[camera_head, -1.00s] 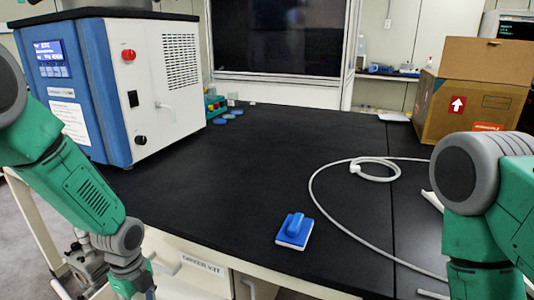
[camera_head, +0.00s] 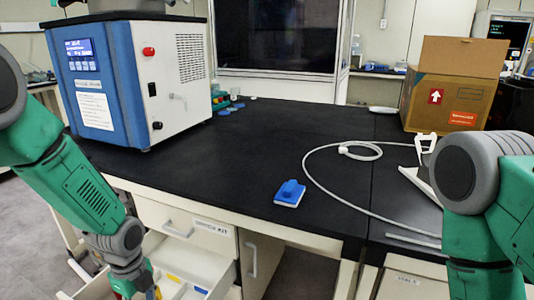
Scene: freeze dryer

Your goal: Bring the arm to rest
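My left arm (camera_head: 75,180) comes in from the left and hangs down. My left gripper (camera_head: 138,288) is at the bottom edge, in front of the bench and over the left part of an open drawer (camera_head: 228,281). Its fingertips are cut off or too small to read, so I cannot tell if it is open. My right arm (camera_head: 480,215) hangs down at the right, in front of the bench's right part. My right gripper is below the picture.
The black bench (camera_head: 225,170) carries a blue and white freeze dryer (camera_head: 130,80), a blue-handled block (camera_head: 290,193), a white hose (camera_head: 320,183) and a cardboard box (camera_head: 450,90). The middle of the bench top is clear. The open drawer holds small items.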

